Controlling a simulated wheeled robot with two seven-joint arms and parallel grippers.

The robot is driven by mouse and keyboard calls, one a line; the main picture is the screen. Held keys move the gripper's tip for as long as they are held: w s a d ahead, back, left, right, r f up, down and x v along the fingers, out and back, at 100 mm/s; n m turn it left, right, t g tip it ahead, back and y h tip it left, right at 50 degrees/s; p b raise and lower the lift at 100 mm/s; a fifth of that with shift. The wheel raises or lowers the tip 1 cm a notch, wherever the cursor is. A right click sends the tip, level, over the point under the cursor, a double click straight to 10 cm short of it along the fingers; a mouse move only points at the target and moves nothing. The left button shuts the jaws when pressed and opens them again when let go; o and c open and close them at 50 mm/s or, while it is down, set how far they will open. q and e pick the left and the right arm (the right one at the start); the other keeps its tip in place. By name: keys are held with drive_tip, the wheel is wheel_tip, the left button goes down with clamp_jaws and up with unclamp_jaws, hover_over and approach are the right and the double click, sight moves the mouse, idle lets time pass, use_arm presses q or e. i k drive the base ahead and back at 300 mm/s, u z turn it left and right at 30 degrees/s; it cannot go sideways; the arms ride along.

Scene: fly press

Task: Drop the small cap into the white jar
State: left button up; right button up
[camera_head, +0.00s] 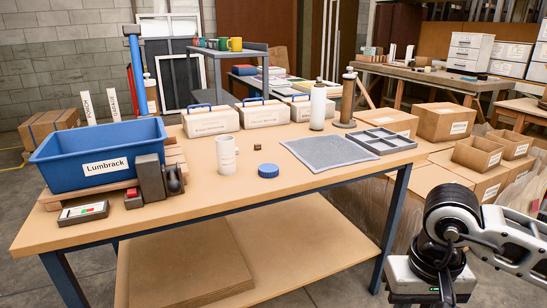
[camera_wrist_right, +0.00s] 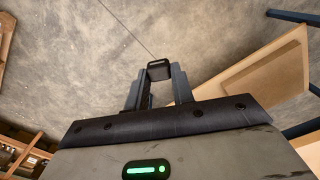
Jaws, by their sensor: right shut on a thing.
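The white jar (camera_head: 226,155) stands upright on the front middle of the workbench, with its top open. My right gripper (camera_wrist_right: 159,74) is shut on a small black cap (camera_wrist_right: 159,69), held between its fingertips over the floor. In the head view my right arm is at the lower right, beyond the bench's right end and well away from the jar. Its fingers and the cap are not visible there. A round blue lid (camera_head: 268,170) lies on the bench right of the jar. My left gripper is not in view.
A small brown cube (camera_head: 257,147) lies near the jar. A blue Lumbrack bin (camera_head: 98,154) and a dark grey block (camera_head: 151,179) stand left. A grey mat (camera_head: 328,152), divided tray (camera_head: 369,142) and two bottles (camera_head: 318,106) stand right. Bare bench surrounds the jar's front.

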sight(229, 169)
drive_tip(key=z, duration=0.65)
drive_tip(key=i, duration=0.85)
drive_tip(key=u, duration=1.65)
